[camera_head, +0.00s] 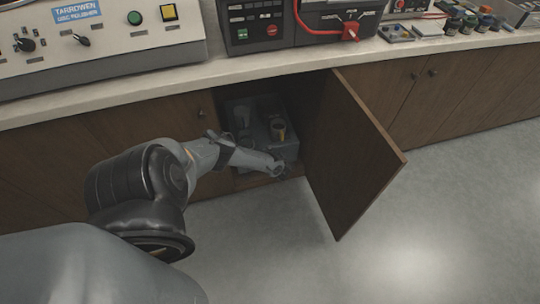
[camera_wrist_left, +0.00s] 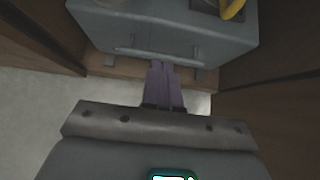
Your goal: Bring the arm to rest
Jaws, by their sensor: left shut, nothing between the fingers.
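My left arm (camera_head: 135,195) reaches from the lower left toward an open cabinet under the counter. My left gripper (camera_head: 282,170) is in front of the cabinet opening, near the lower front of a grey box-shaped unit (camera_head: 290,150) that stands inside. In the left wrist view the gripper (camera_wrist_left: 163,66) shows with its two fingers together and nothing between them. The fingertips point at the lower front of the grey unit (camera_wrist_left: 160,32), by a bar along it; I cannot tell whether they touch. My right gripper is not in view.
The cabinet door (camera_head: 350,150) stands open to the right of the gripper, jutting out over the floor. The counter edge (camera_head: 230,64) runs above the arm, with a control panel (camera_head: 100,50) and machines on it. The grey floor (camera_head: 440,210) at the right is clear.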

